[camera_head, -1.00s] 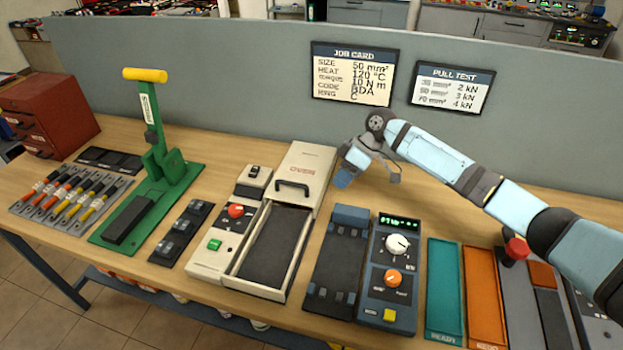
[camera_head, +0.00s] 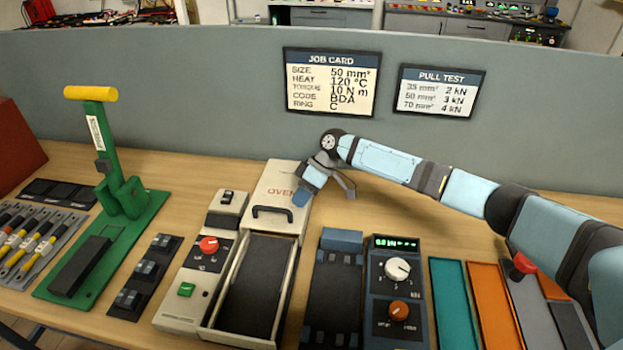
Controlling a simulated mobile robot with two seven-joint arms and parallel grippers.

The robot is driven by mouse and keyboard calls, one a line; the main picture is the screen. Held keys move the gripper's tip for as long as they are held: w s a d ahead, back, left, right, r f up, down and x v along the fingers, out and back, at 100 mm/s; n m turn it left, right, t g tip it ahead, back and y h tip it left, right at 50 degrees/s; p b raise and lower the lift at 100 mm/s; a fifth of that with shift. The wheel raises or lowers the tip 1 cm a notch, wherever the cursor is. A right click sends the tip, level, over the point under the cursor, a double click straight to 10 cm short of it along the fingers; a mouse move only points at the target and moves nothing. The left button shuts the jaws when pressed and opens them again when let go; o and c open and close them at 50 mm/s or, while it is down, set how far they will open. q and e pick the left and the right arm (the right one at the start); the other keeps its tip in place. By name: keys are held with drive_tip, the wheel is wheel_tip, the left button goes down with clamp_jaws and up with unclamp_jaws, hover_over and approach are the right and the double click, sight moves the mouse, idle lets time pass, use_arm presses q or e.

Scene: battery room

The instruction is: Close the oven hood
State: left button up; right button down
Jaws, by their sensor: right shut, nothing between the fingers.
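The oven hood (camera_head: 272,186) is a cream cover marked OVEN with a black handle (camera_head: 271,210) at its front. It stands open at the back of the oven, leaving the dark oven bed (camera_head: 254,285) uncovered between pale rails. My right gripper (camera_head: 301,199) is shut and empty. It points down at the hood's right side, just right of the handle, and covers part of the OVEN lettering. I cannot tell whether it touches the hood. My left gripper is not in view.
Left of the bed is the oven panel with a red knob (camera_head: 208,245) and green button (camera_head: 186,289). A green lever press (camera_head: 120,195) stands further left. Right are a dark fixture (camera_head: 335,285), a tester (camera_head: 397,285) and teal and orange trays (camera_head: 488,300). A grey partition (camera_head: 200,95) stands behind.

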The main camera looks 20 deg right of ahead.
sight(297, 215)
drive_tip(key=shift+s+a+r+p, duration=0.15)
drive_tip(key=shift+s+a+p, duration=0.15)
drive_tip(key=shift+s+a, duration=0.8)
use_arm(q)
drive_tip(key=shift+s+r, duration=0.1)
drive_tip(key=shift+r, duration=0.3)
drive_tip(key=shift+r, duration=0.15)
